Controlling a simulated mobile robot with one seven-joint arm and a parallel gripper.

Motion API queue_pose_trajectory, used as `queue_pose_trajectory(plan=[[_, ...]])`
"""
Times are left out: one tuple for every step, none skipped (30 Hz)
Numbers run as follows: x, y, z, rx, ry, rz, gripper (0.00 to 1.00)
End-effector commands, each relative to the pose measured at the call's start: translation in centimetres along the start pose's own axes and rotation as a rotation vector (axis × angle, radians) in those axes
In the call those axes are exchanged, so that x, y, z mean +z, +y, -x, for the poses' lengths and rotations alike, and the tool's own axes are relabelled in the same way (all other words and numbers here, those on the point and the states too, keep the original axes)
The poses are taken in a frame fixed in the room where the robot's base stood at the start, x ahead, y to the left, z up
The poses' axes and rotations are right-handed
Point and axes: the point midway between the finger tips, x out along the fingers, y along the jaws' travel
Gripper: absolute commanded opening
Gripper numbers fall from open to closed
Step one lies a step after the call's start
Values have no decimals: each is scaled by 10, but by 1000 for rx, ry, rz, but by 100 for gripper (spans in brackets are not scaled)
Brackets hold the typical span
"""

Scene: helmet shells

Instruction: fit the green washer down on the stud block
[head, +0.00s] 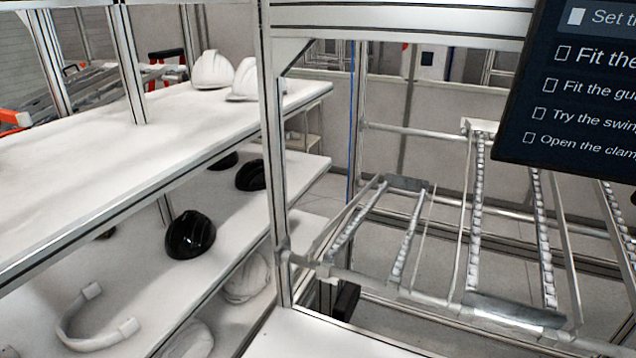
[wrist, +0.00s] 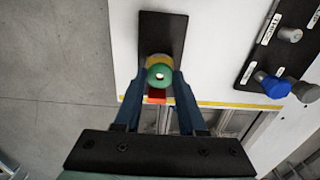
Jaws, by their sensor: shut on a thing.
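The green washer (wrist: 159,76) shows in the wrist view as a ring with a small bright centre. It sits between the fingertips of my gripper (wrist: 158,80), which is shut on it. A yellow round part (wrist: 157,60) shows just behind the washer, over a black plate (wrist: 163,27) that looks like the stud block's base. The washer hides most of what is under it, so I cannot tell whether it touches the block or a stud. My gripper, the washer and the block are not in the head view.
A dark panel (wrist: 265,50) with blue and grey knobs stands right of the block. A small red piece (wrist: 157,97) lies below the washer in the picture. In the head view, shelves (head: 150,125) hold white and black helmets, a roller rack (head: 470,230) stands right, and a screen (head: 570,90) hangs above.

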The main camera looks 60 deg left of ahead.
Motion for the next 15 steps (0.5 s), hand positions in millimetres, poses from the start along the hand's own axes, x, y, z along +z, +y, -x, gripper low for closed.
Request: queue_pose_trajectory(plan=[[0,0,-2,0,0,0,0],[0,0,-3,0,0,0,0],[0,0,-4,0,0,0,0],[0,0,-5,0,0,0,0],[0,0,-6,0,0,0,0],[0,0,-7,0,0,0,0],[0,0,-8,0,0,0,0],[0,0,-8,0,0,0,0],[0,0,-9,0,0,0,0],[0,0,-10,0,0,0,0],[0,0,-11,0,0,0,0],[0,0,-12,0,0,0,0],[0,0,-12,0,0,0,0],[0,0,-13,0,0,0,0],[0,0,-14,0,0,0,0]])
